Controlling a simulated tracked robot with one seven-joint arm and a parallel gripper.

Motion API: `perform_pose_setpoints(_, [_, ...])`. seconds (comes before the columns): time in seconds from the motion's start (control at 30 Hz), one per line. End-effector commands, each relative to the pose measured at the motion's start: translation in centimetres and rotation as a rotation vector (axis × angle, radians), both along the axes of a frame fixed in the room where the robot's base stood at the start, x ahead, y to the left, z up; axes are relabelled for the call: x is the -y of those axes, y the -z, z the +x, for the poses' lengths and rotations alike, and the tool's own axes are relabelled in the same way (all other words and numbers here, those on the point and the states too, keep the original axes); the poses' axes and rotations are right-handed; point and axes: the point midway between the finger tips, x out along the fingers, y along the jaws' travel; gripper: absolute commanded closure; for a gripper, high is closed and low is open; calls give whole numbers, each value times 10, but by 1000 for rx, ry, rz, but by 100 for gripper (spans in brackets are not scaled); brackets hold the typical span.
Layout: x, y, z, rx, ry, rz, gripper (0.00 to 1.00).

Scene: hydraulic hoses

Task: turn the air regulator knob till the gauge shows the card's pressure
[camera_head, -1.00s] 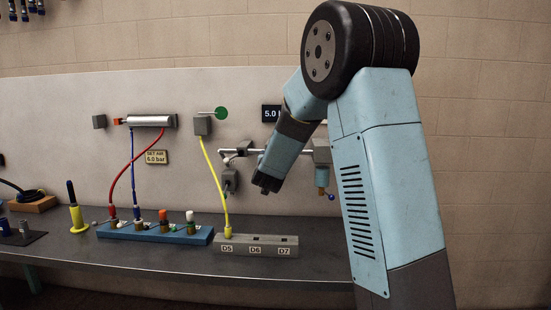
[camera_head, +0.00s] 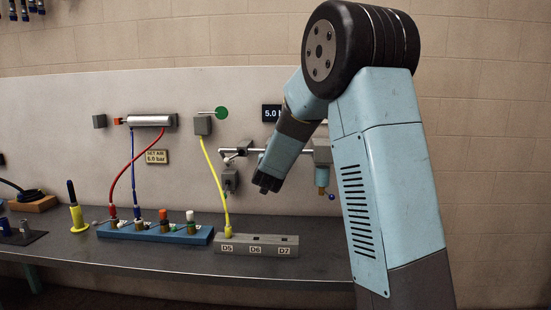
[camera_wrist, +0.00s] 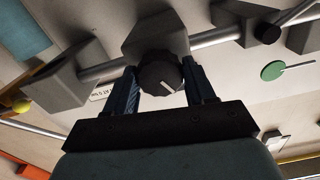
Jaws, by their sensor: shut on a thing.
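The air regulator knob (camera_wrist: 163,80) is dark, round and ribbed, with a pale pointer line, under a grey regulator body (camera_wrist: 156,35). My gripper (camera_wrist: 162,88) is shut on it in the wrist view, one finger on each side. In the head view my gripper (camera_head: 230,182) is at the wall pipe, and the knob is hidden there. The card (camera_head: 156,157) reads "SET AIR 6.0 bar". The dark gauge display (camera_head: 271,113) reads about 5.0, its right part hidden by my arm.
A yellow hose (camera_head: 215,180) runs from a wall block to a grey block (camera_head: 256,245) labelled D5, D6, D7. A blue manifold (camera_head: 155,232) with red and blue hoses sits at left. A pipe (camera_wrist: 215,36) and grey blocks flank the regulator.

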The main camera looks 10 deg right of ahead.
Motion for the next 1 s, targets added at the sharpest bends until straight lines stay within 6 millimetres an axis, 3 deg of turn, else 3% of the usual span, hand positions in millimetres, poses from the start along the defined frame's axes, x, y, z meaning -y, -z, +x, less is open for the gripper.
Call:
perform_pose_setpoints(0.6, [2,0,0,120,3,368,76])
perform_pose_setpoints(1.0, [3,1,0,148,4,459,76])
